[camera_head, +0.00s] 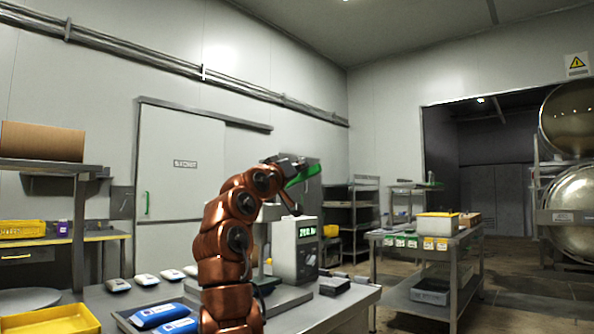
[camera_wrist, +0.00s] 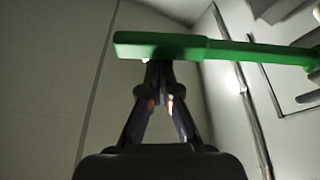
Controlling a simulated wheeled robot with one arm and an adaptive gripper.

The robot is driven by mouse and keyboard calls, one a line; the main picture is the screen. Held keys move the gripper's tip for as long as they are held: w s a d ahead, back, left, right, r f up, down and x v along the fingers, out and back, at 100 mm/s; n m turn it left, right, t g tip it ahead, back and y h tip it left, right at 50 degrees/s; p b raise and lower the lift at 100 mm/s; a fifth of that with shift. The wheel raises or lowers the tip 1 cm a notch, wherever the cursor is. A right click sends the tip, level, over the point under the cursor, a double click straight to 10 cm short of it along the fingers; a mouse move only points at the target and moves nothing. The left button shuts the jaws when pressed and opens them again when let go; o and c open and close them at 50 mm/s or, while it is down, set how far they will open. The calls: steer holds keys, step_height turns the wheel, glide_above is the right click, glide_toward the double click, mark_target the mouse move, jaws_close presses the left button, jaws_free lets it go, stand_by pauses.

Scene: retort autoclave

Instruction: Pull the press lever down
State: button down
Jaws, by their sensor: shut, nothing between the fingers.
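The green press lever (camera_head: 303,175) stands out above the bench in the head view, tilted up to the right. In the wrist view the lever (camera_wrist: 205,48) is a green bar running across the top, with its thicker grip end at the left. My gripper (camera_wrist: 158,66) is shut and empty, its fingertips right at the lever's grip. I cannot tell whether they touch it. In the head view my gripper (camera_head: 288,161) is a small dark shape beside the lever. My arm hides much of the press below.
A pale unit with a green display (camera_head: 307,232) stands on the bench (camera_head: 325,308). Blue packs (camera_head: 158,314) and several white-and-dark pouches (camera_head: 146,280) lie left of my arm. A yellow tray (camera_head: 52,320) is at the lower left. A metal cart (camera_head: 440,292) stands right, with open floor beyond.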

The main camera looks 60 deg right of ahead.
mark_target(307, 177)
steer(key=shift+s+f+b, duration=0.25)
steer(key=shift+f+b, duration=0.3)
steer(key=shift+f, duration=0.1)
steer(key=shift+s+f+b, duration=0.2)
steer(key=shift+f+b, duration=0.3)
steer(key=shift+f, duration=0.15)
steer(key=shift+s+d+f, duration=0.15)
steer(key=shift+d+f, duration=0.05)
steer(key=shift+f, duration=0.15)
steer(key=shift+r+p, duration=0.5)
steer(key=shift+r, duration=0.05)
step_height(307, 177, up, 4)
steer(key=w+p, duration=0.1)
steer(key=p, duration=0.2)
steer(key=b+v, duration=0.6)
steer(key=v, duration=0.5)
steer(key=shift+w, duration=0.6)
steer(key=shift+r, duration=0.1)
